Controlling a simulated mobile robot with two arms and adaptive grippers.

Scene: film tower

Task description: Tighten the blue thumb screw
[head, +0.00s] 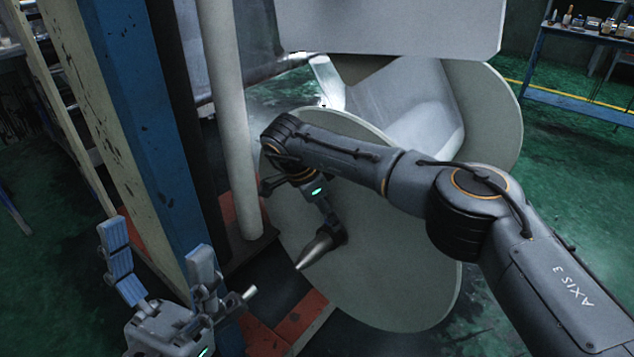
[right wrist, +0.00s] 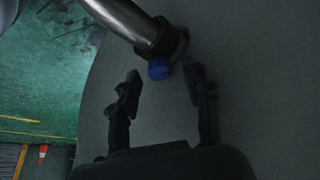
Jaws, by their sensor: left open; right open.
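The blue thumb screw (right wrist: 160,69) sits on a dark collar (right wrist: 160,38) around a metal shaft (right wrist: 118,14) in the right wrist view. My right gripper (right wrist: 162,82) is open, with its two dark fingers on either side just below the screw; I cannot tell whether they touch it. In the head view the shaft (head: 316,249) tapers to a point, and the right gripper (head: 325,212) is close above its collar (head: 336,235). The blue screw is hidden there. My left gripper (head: 157,248) is open and empty at the lower left, away from the screw.
A large pale disc reel (head: 400,270) stands behind the shaft. A blue post (head: 160,120) and a pale pipe (head: 232,120) rise at the left, near the left gripper. A workbench (head: 580,103) with bottles is far right, with open green floor before it.

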